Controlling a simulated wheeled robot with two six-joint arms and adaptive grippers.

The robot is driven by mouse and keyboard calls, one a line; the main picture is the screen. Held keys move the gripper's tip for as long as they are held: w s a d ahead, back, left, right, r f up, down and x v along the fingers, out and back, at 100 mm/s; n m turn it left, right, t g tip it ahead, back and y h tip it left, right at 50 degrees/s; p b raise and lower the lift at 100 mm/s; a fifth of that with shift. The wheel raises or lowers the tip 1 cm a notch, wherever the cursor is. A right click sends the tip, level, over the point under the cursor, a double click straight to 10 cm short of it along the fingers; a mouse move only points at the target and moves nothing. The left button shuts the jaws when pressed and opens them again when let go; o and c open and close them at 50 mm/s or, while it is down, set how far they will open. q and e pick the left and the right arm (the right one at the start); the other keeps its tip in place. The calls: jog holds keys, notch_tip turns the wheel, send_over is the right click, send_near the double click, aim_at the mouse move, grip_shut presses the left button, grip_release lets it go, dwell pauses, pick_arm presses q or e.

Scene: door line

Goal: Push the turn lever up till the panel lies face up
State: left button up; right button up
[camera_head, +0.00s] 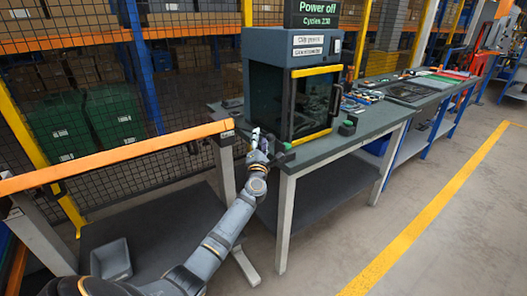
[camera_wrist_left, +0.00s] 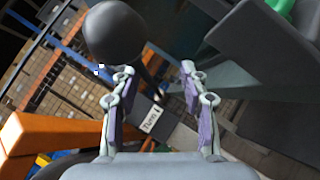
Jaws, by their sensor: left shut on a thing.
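My left gripper (camera_head: 258,138) is at the near left corner of the bench, beside the dark cabinet (camera_head: 262,95). In the left wrist view its two fingers (camera_wrist_left: 158,72) stand on either side of a dark lever rod. The turn lever ends in a black ball knob (camera_wrist_left: 115,32), which shows beyond the left fingertip. A label reading "Turn" (camera_wrist_left: 150,120) sits on a grey block between the fingers. The lever is mostly hidden by the gripper in the head view. I cannot make out the panel or which way it faces. My right gripper is not in view.
The bench (camera_head: 345,142) runs off to the back right. An orange rail (camera_head: 120,155) crosses at the left, close to my arm. A wire fence stands behind. The floor at right, with a yellow line (camera_head: 430,220), is clear.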

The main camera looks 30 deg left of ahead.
pick_arm(q)
jog(key=shift+w+f, duration=0.1)
jog(key=shift+f, duration=0.1)
jog(key=p+v, duration=0.3)
jog(key=v, duration=0.9)
jog(key=shift+r, duration=0.25)
dwell(0.4)
jog(key=shift+p, duration=0.35)
